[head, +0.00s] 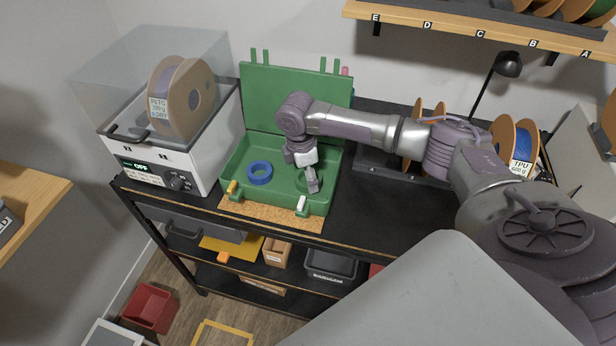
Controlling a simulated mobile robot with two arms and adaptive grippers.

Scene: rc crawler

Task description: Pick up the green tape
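A green toolbox (236,194) stands open on the black workbench, its lid raised at the back. A dark green ring, which looks like the green tape (300,184), lies in the right half of the box and is partly hidden by my gripper. My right gripper (313,187) reaches down into the box from above, with its fingers at the green ring. I cannot tell whether the fingers touch the ring or how far apart they are. A blue tape roll (259,173) lies flat in the left half of the box. My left gripper is out of view.
A white filament dryer (148,160) with a spool (183,98) stands left of the box. A spool with blue filament (515,143) and a black lamp (507,66) stand to the right. A wooden shelf (480,34) hangs above.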

